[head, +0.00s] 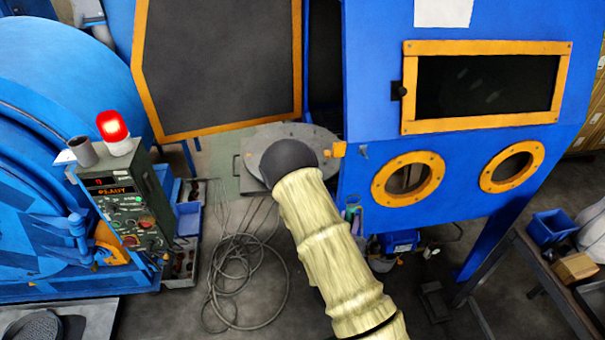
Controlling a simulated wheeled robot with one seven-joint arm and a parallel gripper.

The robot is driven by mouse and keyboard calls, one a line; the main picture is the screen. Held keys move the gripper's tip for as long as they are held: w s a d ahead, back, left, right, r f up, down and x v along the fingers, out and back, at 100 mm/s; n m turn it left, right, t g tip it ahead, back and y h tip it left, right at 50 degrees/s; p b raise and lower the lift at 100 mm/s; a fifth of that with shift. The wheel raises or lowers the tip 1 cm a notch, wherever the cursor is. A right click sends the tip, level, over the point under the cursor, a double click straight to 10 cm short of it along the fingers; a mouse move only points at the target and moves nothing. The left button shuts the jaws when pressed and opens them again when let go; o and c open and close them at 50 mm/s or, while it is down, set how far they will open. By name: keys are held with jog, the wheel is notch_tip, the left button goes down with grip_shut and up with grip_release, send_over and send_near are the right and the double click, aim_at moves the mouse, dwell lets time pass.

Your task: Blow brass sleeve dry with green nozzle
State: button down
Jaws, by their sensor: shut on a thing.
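My arm, in a pale cream ribbed cover, reaches up from the bottom of the head view toward the open blue blast cabinet (450,175). It ends in a dark rounded joint over a grey round plate at the cabinet's door. My gripper does not show; it is hidden beyond this joint, and so is anything in it. I cannot make out the brass sleeve. Small green and purplish items (352,214) hang at the cabinet's lower left edge; they are too small to tell whether one is the green nozzle.
The cabinet's orange-framed door (217,65) stands open at the left. A control box (128,205) with a lit red lamp (112,126) stands by a blue drum machine (60,110). Coiled cable (245,290) lies on the floor. A bench with a blue bin (552,228) is at right.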

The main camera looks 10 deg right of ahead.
jog(key=a+f+n+t+y+b, duration=0.1)
jog(key=f+n+y, duration=0.4)
jog(key=f, duration=1.2)
jog(key=a+y+b, duration=0.1)
jog(key=a+y, duration=0.1)
jog(key=shift+a+f+t+y, duration=0.2)
jog(key=shift+f+t+y, duration=0.05)
jog(key=shift+t+y, duration=0.05)
jog(key=shift+a, duration=0.15)
